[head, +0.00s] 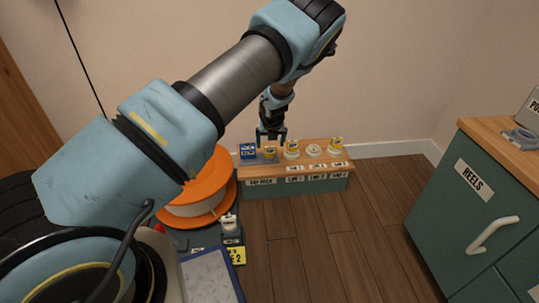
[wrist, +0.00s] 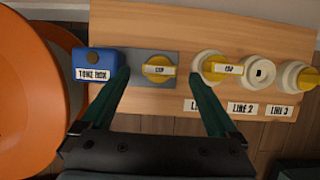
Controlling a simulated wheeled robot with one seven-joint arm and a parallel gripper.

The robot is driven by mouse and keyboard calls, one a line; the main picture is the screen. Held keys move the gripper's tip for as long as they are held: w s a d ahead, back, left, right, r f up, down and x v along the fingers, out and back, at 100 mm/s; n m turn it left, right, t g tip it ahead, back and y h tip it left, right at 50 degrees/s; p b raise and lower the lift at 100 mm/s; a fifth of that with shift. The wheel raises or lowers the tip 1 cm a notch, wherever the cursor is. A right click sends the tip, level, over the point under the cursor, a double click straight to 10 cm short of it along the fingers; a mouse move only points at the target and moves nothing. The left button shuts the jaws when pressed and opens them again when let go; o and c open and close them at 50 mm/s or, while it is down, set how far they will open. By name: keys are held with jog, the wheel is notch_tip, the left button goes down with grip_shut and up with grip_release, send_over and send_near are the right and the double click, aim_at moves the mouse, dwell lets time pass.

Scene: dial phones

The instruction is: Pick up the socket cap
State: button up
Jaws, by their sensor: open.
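A yellow socket cap (wrist: 159,69) labelled "CAP" sits on a grey plate (wrist: 172,83) on the wooden-topped bench; it also shows in the head view (head: 269,153). My gripper (wrist: 161,78) is open and empty, with one finger to each side of this cap in the wrist view. In the head view my gripper (head: 271,138) is low over the same cap; I cannot tell whether the fingertips reach down beside it. Line 1 (wrist: 205,62) and line 3 (wrist: 290,75) carry similar yellow caps. The line 2 socket (wrist: 260,71) is uncovered.
A blue tone box (wrist: 94,64) stands close to the left finger. A large orange reel (head: 208,182) is left of the bench (head: 310,185). A green cabinet (head: 480,205) stands at the right, with bare floor between it and the bench.

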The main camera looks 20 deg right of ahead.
aim_at(270, 147)
jog(key=b+x, duration=0.1)
jog(key=x, duration=0.3)
jog(key=shift+b, duration=0.4)
grip_shut()
